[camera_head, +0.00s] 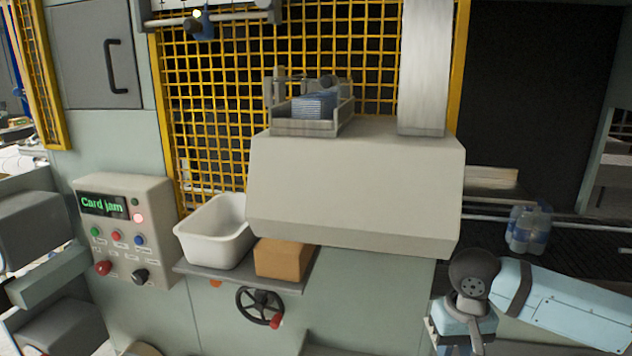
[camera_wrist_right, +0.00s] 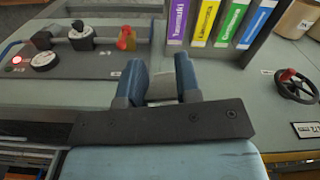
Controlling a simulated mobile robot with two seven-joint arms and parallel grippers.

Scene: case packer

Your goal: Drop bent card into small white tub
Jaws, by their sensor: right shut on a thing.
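The small white tub (camera_head: 213,249) stands on a grey shelf on the machine's front, left of a brown box. It is open at the top, and the part of its inside that shows looks empty. My right gripper (camera_wrist_right: 160,70) is shut on a pale, flat piece, the bent card (camera_wrist_right: 161,88), which shows between the two blue fingers. Its bend cannot be made out. In the head view my right arm is at the lower right, well to the right of the tub, and its fingers are out of sight. My left gripper is not in view.
The brown box (camera_head: 283,259) sits against the tub's right side. A handwheel (camera_head: 260,306) is below the shelf (camera_head: 222,281). The control panel (camera_head: 125,230) reads "Card jam". Bottles (camera_head: 528,229) stand on the conveyor. Coloured binders (camera_wrist_right: 217,24) show in the wrist view.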

